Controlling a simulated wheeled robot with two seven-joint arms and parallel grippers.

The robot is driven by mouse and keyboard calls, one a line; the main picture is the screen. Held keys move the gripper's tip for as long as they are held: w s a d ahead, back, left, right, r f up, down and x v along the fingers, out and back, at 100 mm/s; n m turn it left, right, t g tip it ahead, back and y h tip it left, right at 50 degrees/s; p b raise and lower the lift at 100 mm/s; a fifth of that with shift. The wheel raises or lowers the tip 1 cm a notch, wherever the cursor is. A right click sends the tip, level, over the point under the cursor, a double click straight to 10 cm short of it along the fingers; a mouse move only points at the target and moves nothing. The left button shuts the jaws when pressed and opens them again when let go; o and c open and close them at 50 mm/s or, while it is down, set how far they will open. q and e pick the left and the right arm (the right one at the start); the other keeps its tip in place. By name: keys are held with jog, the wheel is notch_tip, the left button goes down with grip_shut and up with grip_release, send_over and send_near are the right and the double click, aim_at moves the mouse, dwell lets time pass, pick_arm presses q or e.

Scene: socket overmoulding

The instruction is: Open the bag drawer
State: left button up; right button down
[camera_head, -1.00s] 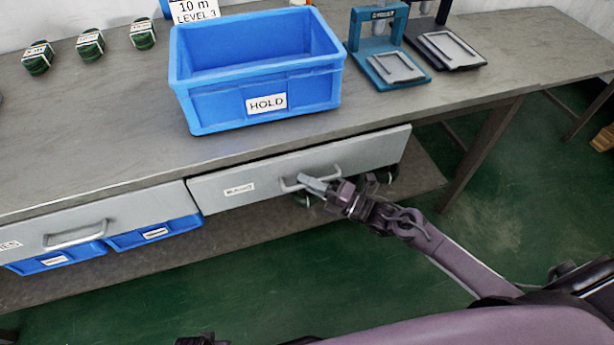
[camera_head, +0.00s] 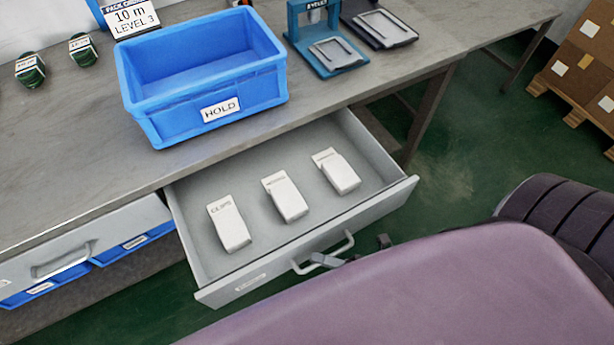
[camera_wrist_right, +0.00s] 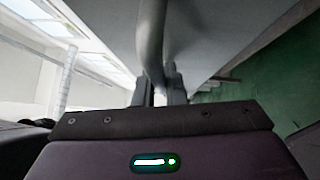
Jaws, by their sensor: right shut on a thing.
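The bag drawer (camera_head: 205,268) is pulled out from under the bench in the head view. Three white packs lie inside it: a left one (camera_head: 229,224), a middle one (camera_head: 286,198) and a right one (camera_head: 338,172). My right gripper (camera_head: 322,261) is at the drawer's handle (camera_head: 348,242), mostly hidden behind my own arm. In the right wrist view, the gripper's fingers (camera_wrist_right: 160,92) are shut on the handle bar (camera_wrist_right: 150,40). My left gripper is not in view.
A blue HOLD bin (camera_head: 255,97) stands on the bench (camera_head: 60,145) above the drawer. A closed drawer (camera_head: 110,228) sits to the left, with blue bins below it. A press (camera_head: 325,40) stands at the back. Stacked cartons (camera_head: 580,75) are at the far right.

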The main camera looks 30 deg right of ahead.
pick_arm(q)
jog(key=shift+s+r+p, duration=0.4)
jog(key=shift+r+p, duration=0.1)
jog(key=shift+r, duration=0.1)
pick_arm(e)
jog(key=s, duration=0.7)
jog(key=shift+s+d, duration=0.15)
jog(key=shift+s, duration=0.25)
jog(key=c, duration=1.5)
grip_release()
pick_arm(q)
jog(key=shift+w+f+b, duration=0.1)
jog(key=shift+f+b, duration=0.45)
jog(key=shift+b, duration=0.05)
pick_arm(e)
jog(key=v, duration=0.8)
jog(key=shift+w, duration=0.1)
